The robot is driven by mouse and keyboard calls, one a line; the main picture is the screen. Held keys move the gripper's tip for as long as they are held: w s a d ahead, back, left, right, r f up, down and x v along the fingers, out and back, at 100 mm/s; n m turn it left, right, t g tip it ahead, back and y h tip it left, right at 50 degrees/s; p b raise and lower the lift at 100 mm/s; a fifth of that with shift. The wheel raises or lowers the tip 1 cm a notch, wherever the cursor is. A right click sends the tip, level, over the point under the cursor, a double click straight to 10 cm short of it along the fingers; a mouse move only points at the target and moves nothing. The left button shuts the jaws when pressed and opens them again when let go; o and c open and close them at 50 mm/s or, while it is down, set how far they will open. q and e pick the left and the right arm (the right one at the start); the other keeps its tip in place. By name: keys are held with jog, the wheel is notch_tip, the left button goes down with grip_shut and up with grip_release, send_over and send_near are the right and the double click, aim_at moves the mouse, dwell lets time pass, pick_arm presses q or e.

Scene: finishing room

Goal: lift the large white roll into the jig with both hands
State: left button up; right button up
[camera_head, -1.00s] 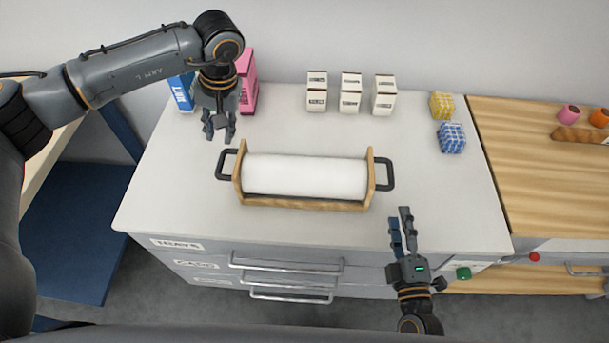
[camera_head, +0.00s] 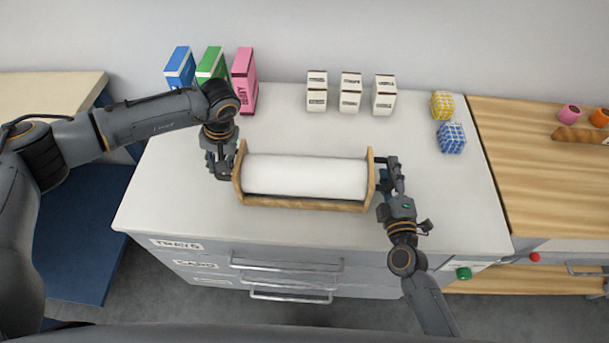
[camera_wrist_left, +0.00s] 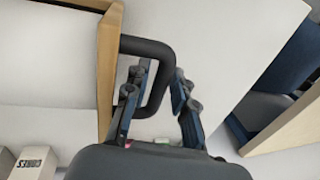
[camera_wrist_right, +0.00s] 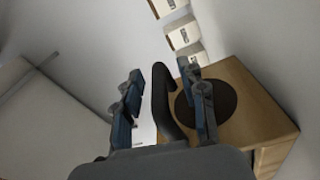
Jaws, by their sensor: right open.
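The large white roll (camera_head: 305,176) lies lengthwise in a wooden cradle (camera_head: 305,204) on the white worktop, between two upright wooden end plates. A black handle sticks out at each end; no separate jig can be made out. My left gripper (camera_head: 219,172) is at the left handle, mostly covering it; in the left wrist view this handle (camera_wrist_left: 160,62) passes between the open fingers (camera_wrist_left: 160,100). My right gripper (camera_head: 390,175) is at the right handle; in the right wrist view that handle (camera_wrist_right: 163,95) stands between its open fingers (camera_wrist_right: 165,100).
Blue, green and pink boxes (camera_head: 244,82) stand behind my left gripper. Several small white boxes (camera_head: 350,92) stand at the back. Yellow and blue patterned cubes (camera_head: 451,138) are at the right. The worktop in front of the cradle is clear, with drawers below.

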pick_arm(q)
grip_shut()
pick_arm(e)
jog(key=c, duration=0.6)
grip_shut()
